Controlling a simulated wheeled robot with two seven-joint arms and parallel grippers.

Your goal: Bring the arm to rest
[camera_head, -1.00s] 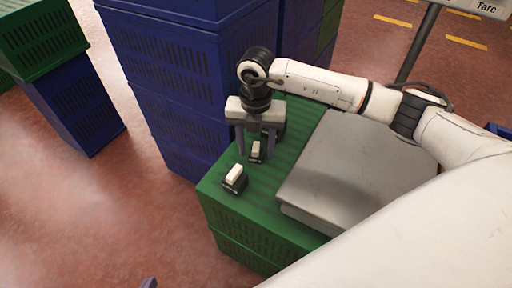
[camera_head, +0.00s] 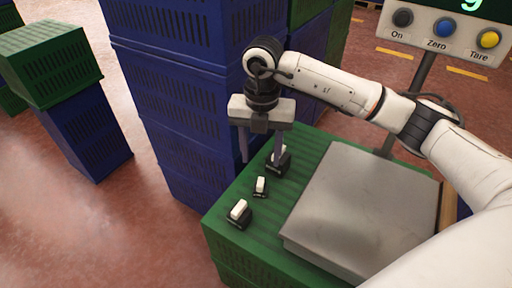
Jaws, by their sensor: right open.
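My right arm comes in from the right over the scale. My right gripper (camera_head: 261,160) points down above the green crate (camera_head: 225,238), with its two fingers apart and nothing between them. Three small black blocks with white tops stand in a row on the crate: a near one (camera_head: 238,213), a middle one (camera_head: 260,187) and a far one (camera_head: 284,164). The right finger partly covers the far block; I cannot tell whether they touch. My left gripper is not in view.
A scale with a flat grey plate (camera_head: 355,205) sits on the crate. Its display panel (camera_head: 432,38) with buttons stands on a post behind it. Stacked blue crates (camera_head: 180,110) rise close at the left. Another green-on-blue stack (camera_head: 85,130) stands farther left, with open floor between.

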